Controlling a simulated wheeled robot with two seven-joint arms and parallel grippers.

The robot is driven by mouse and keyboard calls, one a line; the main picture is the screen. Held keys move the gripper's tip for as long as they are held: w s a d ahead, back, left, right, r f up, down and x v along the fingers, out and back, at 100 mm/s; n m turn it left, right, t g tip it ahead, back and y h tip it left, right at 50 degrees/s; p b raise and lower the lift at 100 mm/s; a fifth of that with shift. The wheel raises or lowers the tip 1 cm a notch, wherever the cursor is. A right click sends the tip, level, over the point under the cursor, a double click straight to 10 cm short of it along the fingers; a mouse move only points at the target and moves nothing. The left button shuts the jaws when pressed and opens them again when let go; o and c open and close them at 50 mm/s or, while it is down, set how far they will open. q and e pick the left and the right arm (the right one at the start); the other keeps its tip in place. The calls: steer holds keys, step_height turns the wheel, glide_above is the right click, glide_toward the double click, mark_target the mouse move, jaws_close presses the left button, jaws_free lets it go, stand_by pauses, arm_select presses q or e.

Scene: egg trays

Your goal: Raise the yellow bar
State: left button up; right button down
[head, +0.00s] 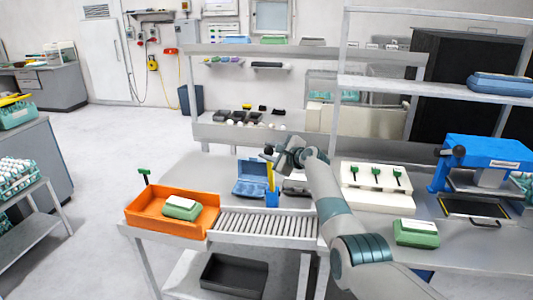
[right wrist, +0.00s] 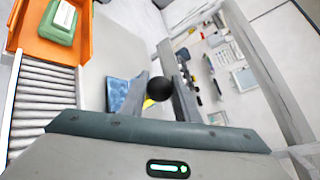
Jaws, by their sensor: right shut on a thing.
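The yellow bar (head: 271,177) stands nearly upright on a small blue base (head: 272,200), beside an open blue case (head: 249,188). A round black knob (head: 268,150) shows at its top end. My right gripper (head: 272,156) is shut on the bar near that knob. In the right wrist view the black knob (right wrist: 160,89) lies by the fingers, and only a little yellow of the bar (right wrist: 148,102) shows below it. The fingers hide part of the bar. My left gripper is not in view.
An orange tray (head: 142,215) with a green egg carton (head: 181,208) stands left of a roller conveyor (head: 262,226). A white board (head: 372,195) with green-topped pegs, another green carton (head: 416,233) and a blue press (head: 480,152) stand at right. A shelf rack rises behind.

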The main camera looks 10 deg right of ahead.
steer(key=shift+d+f, duration=0.1)
steer(key=shift+f, duration=0.4)
steer(key=c, duration=1.4)
jaws_free()
steer(key=shift+s, duration=0.1)
steer(key=shift+o, duration=0.2)
steer(key=shift+w, duration=0.35)
steer(key=shift+s+r, duration=0.3)
steer(key=shift+p+v, duration=0.3)
steer(key=shift+v, duration=0.65)
steer(key=b+v, duration=0.3)
steer(key=v, duration=1.1)
steer(key=shift+s+d, duration=0.25)
steer(key=shift+d, duration=0.25)
steer(key=shift+f, duration=0.1)
